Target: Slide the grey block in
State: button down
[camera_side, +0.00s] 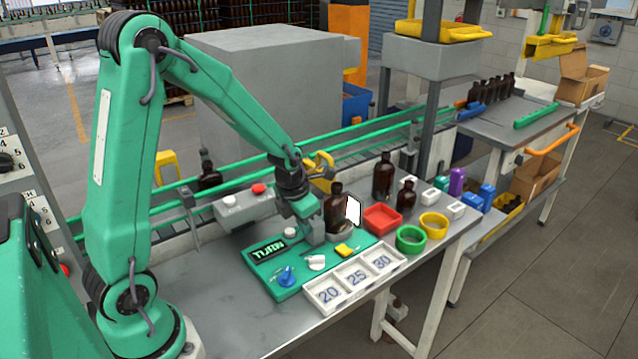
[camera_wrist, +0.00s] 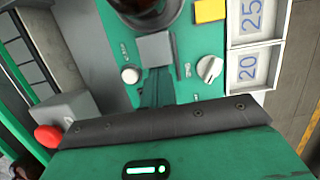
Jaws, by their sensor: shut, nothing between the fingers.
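The grey block (camera_wrist: 155,48) lies on the green panel (camera_wrist: 112,92) in the wrist view, between my fingers and an amber bottle (camera_wrist: 150,8). My gripper (camera_wrist: 157,72) is shut and empty, its dark fingers pointing at the block's near side. I cannot tell whether they touch it. In the side view my gripper (camera_side: 311,236) is low over the green panel (camera_side: 262,268) and seems to hide most of the block. The amber bottle (camera_side: 336,206) stands upright just beyond the gripper, on a round base, beside a white plate (camera_side: 354,209).
On the panel are a white knob (camera_side: 317,262), a blue knob (camera_side: 287,279) and a yellow piece (camera_side: 347,250). A numbered white tray (camera_side: 340,296) lies in front. A red tray (camera_side: 383,218) and other bottles stand right. A grey box with a red button (camera_side: 258,188) is behind.

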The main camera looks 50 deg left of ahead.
aim_at(291, 253)
jog(key=shift+w+r, duration=0.15)
jog(key=shift+w, duration=0.15)
jog(key=shift+s, duration=0.1)
jog(key=shift+s, duration=0.55)
jog(key=s, duration=0.3)
jog(key=v, duration=1)
jog(key=shift+s+a, duration=0.25)
jog(key=shift+a, duration=0.05)
jog(key=shift+d, duration=0.1)
